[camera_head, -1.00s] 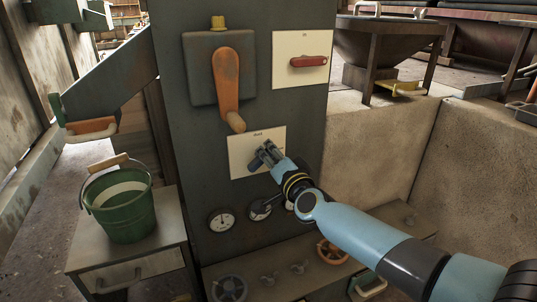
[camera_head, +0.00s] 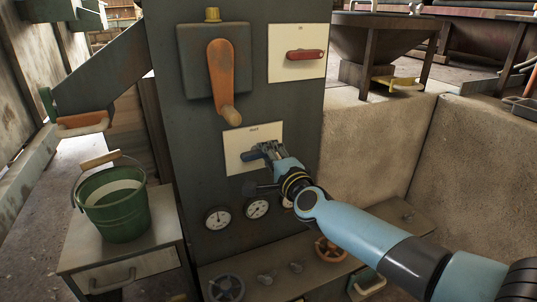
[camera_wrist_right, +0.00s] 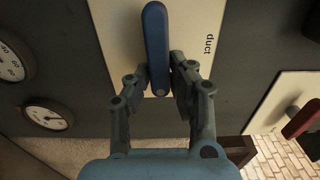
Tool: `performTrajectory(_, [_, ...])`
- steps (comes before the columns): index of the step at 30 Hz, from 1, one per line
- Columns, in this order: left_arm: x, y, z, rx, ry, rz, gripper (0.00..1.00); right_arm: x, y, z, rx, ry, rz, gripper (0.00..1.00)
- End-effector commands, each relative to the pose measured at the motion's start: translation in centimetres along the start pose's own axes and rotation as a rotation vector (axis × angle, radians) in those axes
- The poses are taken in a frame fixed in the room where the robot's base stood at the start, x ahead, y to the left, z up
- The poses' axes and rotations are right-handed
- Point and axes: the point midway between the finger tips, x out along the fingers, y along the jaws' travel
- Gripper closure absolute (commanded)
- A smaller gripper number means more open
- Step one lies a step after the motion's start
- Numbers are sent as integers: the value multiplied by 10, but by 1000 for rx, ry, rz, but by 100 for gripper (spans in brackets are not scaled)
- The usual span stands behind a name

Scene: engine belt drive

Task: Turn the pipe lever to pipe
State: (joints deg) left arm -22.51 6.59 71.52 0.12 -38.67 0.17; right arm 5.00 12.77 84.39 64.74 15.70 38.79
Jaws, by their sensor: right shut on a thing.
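A blue lever (camera_head: 250,156) sits on a white plate (camera_head: 232,140) on the front of the dark cabinet. In the wrist view the plate (camera_wrist_right: 110,40) carries the word "duct", and the blue lever (camera_wrist_right: 155,40) runs between the fingers. My right gripper (camera_head: 266,153) is shut on the lever; it also shows in the wrist view (camera_wrist_right: 161,85). Part of the lever is hidden by the fingers in the head view. My left gripper is out of view.
Above are an orange crank handle (camera_head: 222,75) and a red lever (camera_head: 305,55) on another white plate. Dial gauges (camera_head: 218,218) and valve wheels (camera_head: 226,288) are below. A green bucket (camera_head: 115,212) stands on a small cabinet (camera_head: 120,262) at left.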

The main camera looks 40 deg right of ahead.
Motion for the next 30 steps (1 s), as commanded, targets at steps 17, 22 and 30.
performTrajectory(17, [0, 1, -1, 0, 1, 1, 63, -2, 5, 0, 7, -1, 9, 65])
performTrajectory(22, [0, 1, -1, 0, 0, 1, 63, -1, 3, 0, 8, -1, 6, 58])
performTrajectory(30, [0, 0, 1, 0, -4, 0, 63, -11, 2, 0, 9, -1, 5, 58])
